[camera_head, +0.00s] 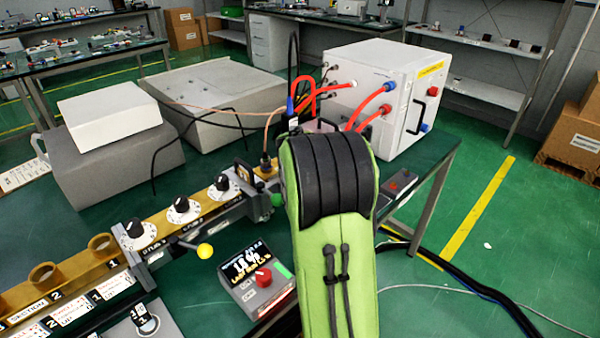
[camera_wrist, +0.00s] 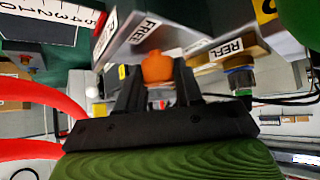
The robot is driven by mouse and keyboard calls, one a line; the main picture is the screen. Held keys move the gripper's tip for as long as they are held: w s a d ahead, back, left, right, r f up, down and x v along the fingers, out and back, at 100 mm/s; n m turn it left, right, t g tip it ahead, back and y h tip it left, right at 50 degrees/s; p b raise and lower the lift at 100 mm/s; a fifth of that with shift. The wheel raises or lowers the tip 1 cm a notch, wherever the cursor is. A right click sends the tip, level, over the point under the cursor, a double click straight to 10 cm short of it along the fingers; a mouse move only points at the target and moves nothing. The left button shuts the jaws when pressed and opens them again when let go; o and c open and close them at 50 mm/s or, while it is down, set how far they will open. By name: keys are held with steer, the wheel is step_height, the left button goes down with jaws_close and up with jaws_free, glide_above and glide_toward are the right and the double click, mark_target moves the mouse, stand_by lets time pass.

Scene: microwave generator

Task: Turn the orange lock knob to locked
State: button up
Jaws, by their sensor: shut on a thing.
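The orange lock knob (camera_wrist: 157,68) shows in the wrist view between the two black fingers of my gripper (camera_wrist: 157,85). The fingers are shut on it, one on each side. The knob sits at the edge of a grey block with a label reading "FREE" (camera_wrist: 147,28). Part of another label shows at the block's left end. In the head view my green and black arm hides the knob and the gripper.
A block labelled "REFL" (camera_wrist: 226,47) is close to the right of my fingers. Red hoses (camera_wrist: 35,95) pass on the left. A brass waveguide with dials (camera_head: 183,208), a red-knob control box (camera_head: 262,280) and a white cabinet (camera_head: 380,75) stand around my arm.

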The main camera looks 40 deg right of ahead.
steer(key=shift+w+d+r, duration=0.1)
steer(key=shift+r, duration=0.1)
steer(key=o, duration=1)
steer(key=shift+f, duration=0.15)
steer(key=p+v, duration=0.4)
steer(key=v, duration=1.1)
steer(key=shift+s+a+r, duration=0.2)
steer(key=shift+s+a, duration=0.05)
